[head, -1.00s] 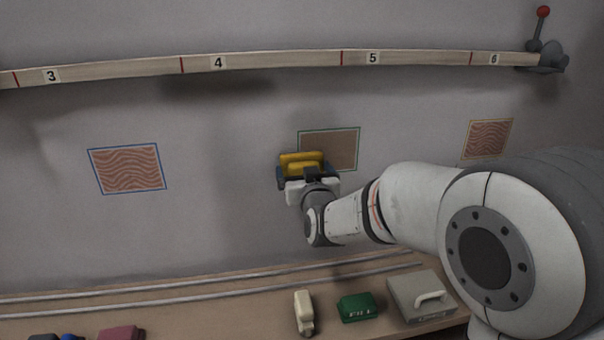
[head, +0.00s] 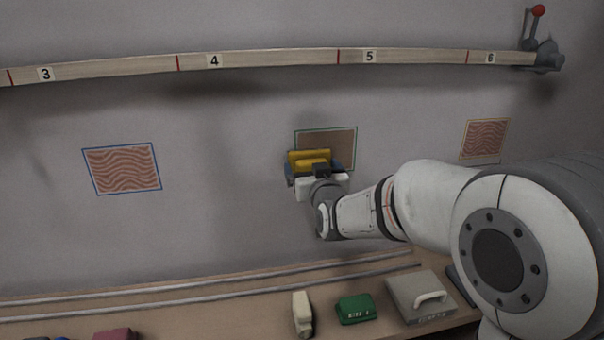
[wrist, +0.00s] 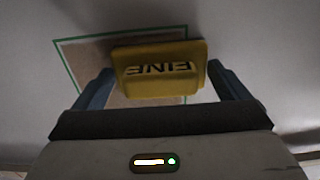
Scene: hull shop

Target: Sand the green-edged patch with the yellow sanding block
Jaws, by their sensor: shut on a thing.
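The yellow sanding block (head: 311,161) is held in my gripper (head: 318,172) in front of the hull wall. In the wrist view the yellow block (wrist: 160,70) sits between the two blue-grey fingers of my gripper (wrist: 158,84), and its lettering reads FINE upside down. The green-edged patch (head: 338,141) is a brown rectangle on the wall, its lower left part hidden by the block. In the wrist view the patch (wrist: 88,54) shows behind the block, with its left and upper green edges clear. I cannot tell whether the block touches the wall.
A blue-edged wavy patch (head: 122,168) is at the left and a yellow-edged one (head: 484,139) at the right. A numbered batten (head: 275,60) crosses above. On the bench below are a cream block (head: 302,313), a green block (head: 356,309) and a grey case (head: 420,296).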

